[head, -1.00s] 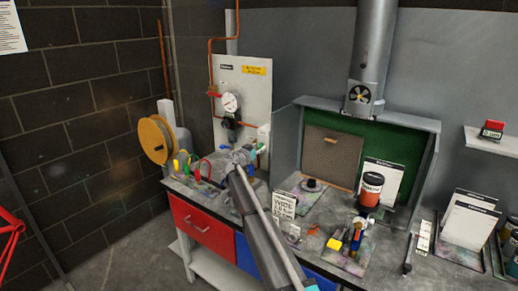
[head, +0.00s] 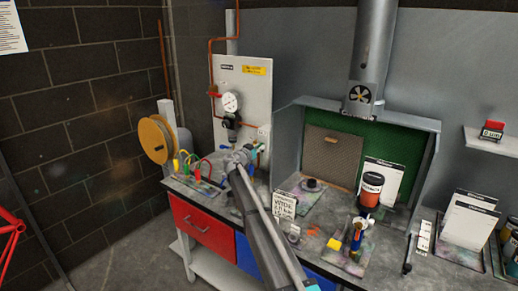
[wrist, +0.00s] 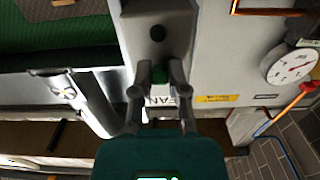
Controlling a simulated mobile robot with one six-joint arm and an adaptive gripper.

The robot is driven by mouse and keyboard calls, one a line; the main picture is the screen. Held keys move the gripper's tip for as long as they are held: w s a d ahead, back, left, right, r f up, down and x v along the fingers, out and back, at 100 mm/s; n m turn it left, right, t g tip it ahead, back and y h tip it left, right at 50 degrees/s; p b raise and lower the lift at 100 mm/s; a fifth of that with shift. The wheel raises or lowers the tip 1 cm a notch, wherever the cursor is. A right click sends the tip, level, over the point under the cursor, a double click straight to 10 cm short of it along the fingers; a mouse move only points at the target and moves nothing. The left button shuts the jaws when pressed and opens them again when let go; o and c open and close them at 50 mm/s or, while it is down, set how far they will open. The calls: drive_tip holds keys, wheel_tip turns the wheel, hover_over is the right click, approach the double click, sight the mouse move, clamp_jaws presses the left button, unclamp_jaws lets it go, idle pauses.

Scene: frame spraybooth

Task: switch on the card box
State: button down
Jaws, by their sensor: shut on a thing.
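In the head view my gripper (head: 240,157) is at the wall panel's lower right, by the pale box (head: 264,132), which my arm partly hides. I see no box marked as a card box. White cards (head: 384,183) stand in the booth.
A gauge (head: 230,103) and regulator are on the wall panel (head: 254,90) close by. Coloured clips (head: 190,168) lie below on the bench. The grey booth (head: 290,145) stands to the right, with jars and card stands. A yellow reel (head: 153,139) is at the left.

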drive_tip(key=shift+r+g+p, duration=0.3)
drive_tip(key=shift+r+p, duration=0.05)
drive_tip(key=shift+p, duration=0.65)
drive_tip(key=p, duration=0.1)
drive_tip(key=g+y+p, duration=0.1)
drive_tip(key=shift+r+p, duration=0.25)
drive_tip(key=shift+p, duration=0.1)
drive_tip(key=g+y+p, duration=0.1)
drive_tip(key=p, duration=0.2)
drive_tip(key=r+g+y+p, duration=0.1)
drive_tip(key=g+p, duration=0.1)
drive_tip(key=p, duration=0.1)
drive_tip(key=shift+a, duration=0.1)
drive_tip(key=g+y+p, duration=0.1)
drive_tip(key=p, duration=0.1)
drive_tip(key=g+p, duration=0.1)
drive_tip(key=p, duration=0.2)
drive_tip(key=shift+w+r+g+y, duration=0.1)
drive_tip(key=shift+r+g+y, duration=0.15)
drive_tip(key=shift+g+y, duration=0.15)
drive_tip(key=shift+g+y+p, duration=0.6)
drive_tip(key=shift+g+p, duration=0.4)
drive_tip(key=shift+p, duration=0.15)
drive_tip(key=c, duration=0.6)
unclamp_jaws()
drive_tip(key=shift+d, duration=0.2)
drive_tip(key=shift+c, duration=0.2)
drive_tip(key=shift+f+b, duration=0.2)
drive_tip(key=shift+b, duration=0.1)
